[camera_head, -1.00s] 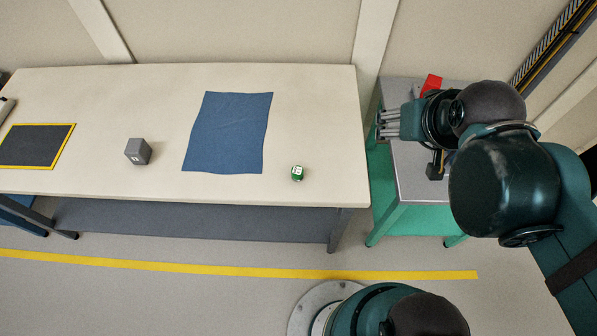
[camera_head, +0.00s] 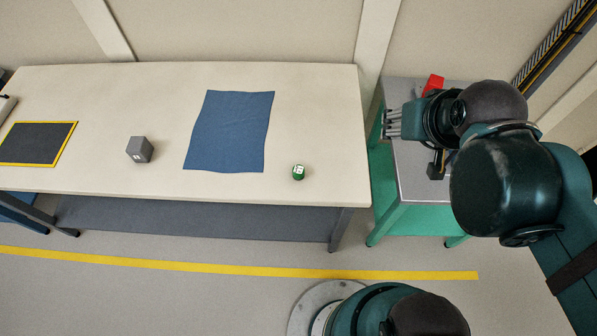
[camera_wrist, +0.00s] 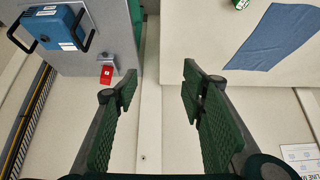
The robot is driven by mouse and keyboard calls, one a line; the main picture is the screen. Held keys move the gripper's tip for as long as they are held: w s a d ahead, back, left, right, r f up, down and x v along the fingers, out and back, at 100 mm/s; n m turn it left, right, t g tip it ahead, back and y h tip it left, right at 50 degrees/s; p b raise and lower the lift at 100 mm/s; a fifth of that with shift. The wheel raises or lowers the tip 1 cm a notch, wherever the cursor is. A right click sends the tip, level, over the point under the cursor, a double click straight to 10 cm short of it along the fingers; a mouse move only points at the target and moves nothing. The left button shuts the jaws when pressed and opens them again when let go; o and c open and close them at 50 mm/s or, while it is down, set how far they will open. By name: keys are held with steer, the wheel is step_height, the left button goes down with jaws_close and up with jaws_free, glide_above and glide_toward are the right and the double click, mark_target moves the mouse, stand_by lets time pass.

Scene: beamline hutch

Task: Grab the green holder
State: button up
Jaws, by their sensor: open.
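The green holder (camera_head: 298,172) is a small green piece with a white marked top. It stands on the pale table near its front right corner, to the right of the blue cloth. Its edge also shows at the top of the wrist view (camera_wrist: 240,3). My gripper (camera_head: 388,124) is to the right of the holder, over the left edge of the grey-topped side table. In the wrist view my gripper (camera_wrist: 163,88) has its two green fingers apart with nothing between them. The holder is well away from the fingers.
A blue cloth (camera_head: 229,132) lies flat on the pale table (camera_head: 330,110). A grey cube (camera_head: 139,149) and a yellow-edged dark mat (camera_head: 35,145) are further left. A red block (camera_head: 432,84) and a blue case with black handles (camera_wrist: 55,27) are on the side table.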

steer(key=a+m, duration=0.1)
steer(key=m+g, duration=0.7)
steer(key=m, duration=0.9)
glide_above(300, 169)
steer(key=f, duration=2.2)
steer(key=shift+d+f, duration=0.15)
steer(key=shift+d, duration=0.15)
steer(key=shift+s+a+f+m, duration=0.2)
steer(key=shift+a+f+m, duration=0.05)
steer(key=shift+f+m, duration=0.1)
steer(key=shift+b, duration=0.3)
steer(key=shift+f, duration=1.3)
steer(key=shift+f, duration=0.1)
steer(key=shift+w+a+f+b, duration=0.1)
steer(key=shift+f+b, duration=0.75)
steer(key=shift+f, duration=1.65)
